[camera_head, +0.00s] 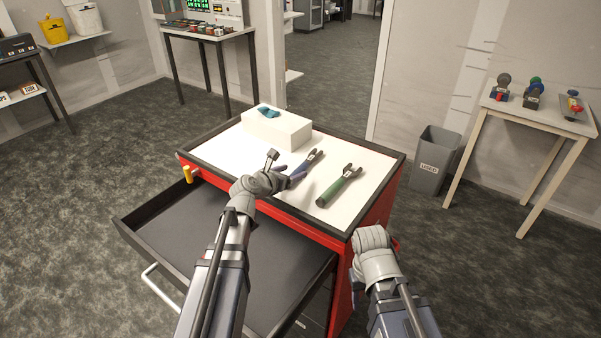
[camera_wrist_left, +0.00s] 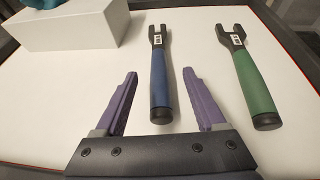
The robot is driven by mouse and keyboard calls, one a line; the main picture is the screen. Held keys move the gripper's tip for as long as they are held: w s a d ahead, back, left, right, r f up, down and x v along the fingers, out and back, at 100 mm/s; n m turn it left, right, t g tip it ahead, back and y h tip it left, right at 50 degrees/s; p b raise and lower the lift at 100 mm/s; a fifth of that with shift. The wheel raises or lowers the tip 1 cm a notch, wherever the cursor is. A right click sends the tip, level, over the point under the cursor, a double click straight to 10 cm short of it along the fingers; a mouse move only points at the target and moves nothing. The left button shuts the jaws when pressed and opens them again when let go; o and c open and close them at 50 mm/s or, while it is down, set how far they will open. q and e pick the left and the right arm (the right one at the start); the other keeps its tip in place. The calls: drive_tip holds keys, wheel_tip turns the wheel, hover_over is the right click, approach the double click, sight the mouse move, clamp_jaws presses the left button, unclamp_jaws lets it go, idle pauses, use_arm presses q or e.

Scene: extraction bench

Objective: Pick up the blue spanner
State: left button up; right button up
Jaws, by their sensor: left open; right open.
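The blue spanner (camera_head: 308,163) lies on the white top of the red cart, with its dark forked head pointing away. In the left wrist view the blue spanner (camera_wrist_left: 159,75) has a white label near its head. My left gripper (camera_head: 287,178) is open at the spanner's handle end. In the left wrist view its purple fingers (camera_wrist_left: 159,74) appear on either side of the blue handle; nothing is gripped, and the height gap is unclear. My right gripper (camera_head: 373,238) is by the cart's front right corner, away from the spanners; its fingers are mostly hidden.
A green spanner (camera_head: 340,186) lies to the right of the blue one, also in the wrist view (camera_wrist_left: 248,80). A white block (camera_head: 277,130) with a teal item (camera_head: 269,112) stands behind. The cart's drawer (camera_head: 190,245) is open. A grey bin (camera_head: 434,160) stands right.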

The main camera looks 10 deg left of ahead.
sight(295, 172)
use_arm(q)
drive_tip(key=shift+w+d+f+b, duration=0.1)
drive_tip(key=shift+w+f+b, duration=0.2)
drive_tip(key=shift+b, duration=0.05)
drive_tip(key=b+x, duration=0.1)
drive_tip(key=x, duration=0.2)
drive_tip(key=shift+w+f+b, duration=0.25)
drive_tip(key=shift+f+b, duration=0.1)
drive_tip(key=shift+b, duration=0.05)
drive_tip(key=shift+w+f, duration=0.1)
drive_tip(key=shift+w, duration=0.2)
drive_tip(key=shift+c, duration=0.3)
clamp_jaws()
